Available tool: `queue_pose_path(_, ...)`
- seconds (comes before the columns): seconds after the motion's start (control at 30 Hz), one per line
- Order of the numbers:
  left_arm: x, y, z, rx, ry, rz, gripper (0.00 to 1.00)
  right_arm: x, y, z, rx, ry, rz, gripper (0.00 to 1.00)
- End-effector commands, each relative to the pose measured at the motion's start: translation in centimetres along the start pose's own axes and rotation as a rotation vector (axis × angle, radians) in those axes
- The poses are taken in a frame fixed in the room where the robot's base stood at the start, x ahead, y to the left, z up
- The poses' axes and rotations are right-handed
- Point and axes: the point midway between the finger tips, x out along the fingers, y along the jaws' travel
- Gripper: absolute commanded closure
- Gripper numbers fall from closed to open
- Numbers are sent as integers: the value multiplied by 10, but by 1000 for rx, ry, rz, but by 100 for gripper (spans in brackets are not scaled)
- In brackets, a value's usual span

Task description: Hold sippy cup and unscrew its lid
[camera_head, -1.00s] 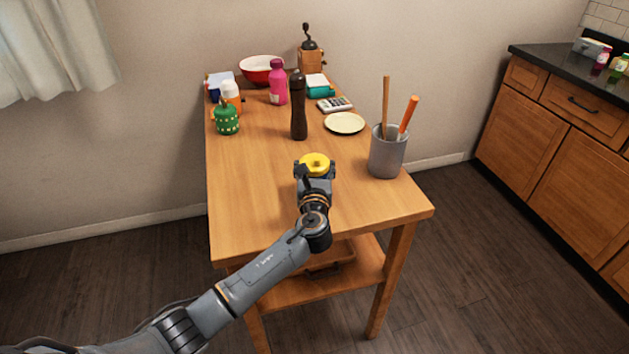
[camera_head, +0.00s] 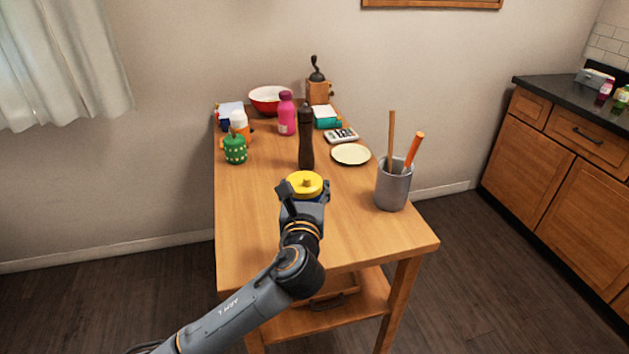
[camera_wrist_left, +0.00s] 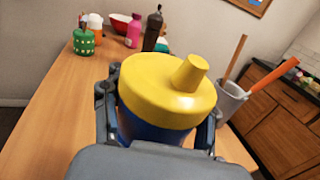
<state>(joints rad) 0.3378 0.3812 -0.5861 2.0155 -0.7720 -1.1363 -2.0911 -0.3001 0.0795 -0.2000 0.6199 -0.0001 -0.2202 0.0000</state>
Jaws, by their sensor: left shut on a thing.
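The sippy cup has a yellow lid (camera_head: 305,184) with a spout and a blue body, which shows in the left wrist view (camera_wrist_left: 150,131). The lid (camera_wrist_left: 165,90) is on the cup. My left gripper (camera_head: 305,198) is shut on the cup's blue body, with a finger on each side below the lid. The cup looks upright. The gripper hides much of its body, and I cannot tell whether its base touches the table. My right gripper is not in view.
On the wooden table (camera_head: 255,215), a dark pepper mill (camera_head: 306,140) and cream plate (camera_head: 351,154) stand behind the cup. A grey utensil holder (camera_head: 393,186) is at right. The left front is clear.

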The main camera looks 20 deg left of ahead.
Motion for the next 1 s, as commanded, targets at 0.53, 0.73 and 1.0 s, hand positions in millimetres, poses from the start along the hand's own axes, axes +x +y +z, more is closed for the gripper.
queue_pose_path(0.53,-34,11,16,0,0,0,83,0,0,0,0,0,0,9)
queue_pose_path(0.73,-34,11,16,0,-1,0,72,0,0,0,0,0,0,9)
queue_pose_path(1.0,-34,11,16,0,-1,0,100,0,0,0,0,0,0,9)
